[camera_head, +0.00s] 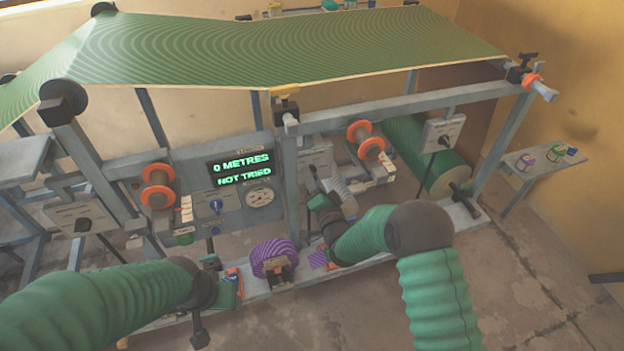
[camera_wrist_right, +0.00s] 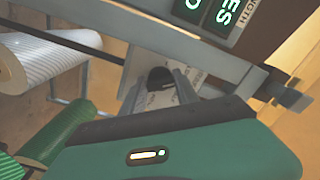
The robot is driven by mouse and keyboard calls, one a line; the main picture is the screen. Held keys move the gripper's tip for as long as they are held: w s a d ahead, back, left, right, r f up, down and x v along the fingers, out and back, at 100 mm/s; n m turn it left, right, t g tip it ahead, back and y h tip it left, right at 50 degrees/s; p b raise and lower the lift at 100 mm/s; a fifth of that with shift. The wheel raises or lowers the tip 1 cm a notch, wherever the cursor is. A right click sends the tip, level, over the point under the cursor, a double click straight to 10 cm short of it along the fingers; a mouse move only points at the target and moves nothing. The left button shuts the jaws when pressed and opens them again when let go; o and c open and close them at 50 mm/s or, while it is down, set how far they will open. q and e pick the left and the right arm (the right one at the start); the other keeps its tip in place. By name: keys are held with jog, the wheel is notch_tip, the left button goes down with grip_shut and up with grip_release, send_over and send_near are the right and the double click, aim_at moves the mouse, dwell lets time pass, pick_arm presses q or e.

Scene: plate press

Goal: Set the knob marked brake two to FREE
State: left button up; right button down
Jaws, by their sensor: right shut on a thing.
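My right gripper (camera_head: 318,182) reaches up to a pale labelled plate (camera_head: 316,156) on the frame, right of the display. In the right wrist view my right gripper (camera_wrist_right: 172,92) is shut on a dark round knob (camera_wrist_right: 160,77) in front of a pale plate with small print. The print is too small to read, so I cannot tell whether this is brake two or where it points. My left gripper (camera_head: 228,284) is low at the front of the frame. Its fingers are not clear.
A display (camera_head: 240,169) reads "0 METRES" and "NOT TRIED", with a dial (camera_head: 260,197) below it. Orange-flanged rollers (camera_head: 158,186) and a purple roll (camera_head: 273,258) sit on the frame. A green sheet (camera_head: 270,50) spans the top.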

jog(key=n+b, duration=0.1)
jog(key=n, duration=0.4)
jog(key=n+b, duration=0.2)
jog(key=n, duration=0.4)
jog(key=shift+w+d, duration=0.1)
jog(key=shift+d, duration=0.1)
jog(key=shift+r, duration=0.1)
dwell(0.4)
jog(key=c, duration=0.9)
grip_release()
jog(key=p+v, duration=0.1)
jog(key=v, duration=1.6)
jog(key=shift+a, duration=0.1)
jog(key=shift+w, duration=0.1)
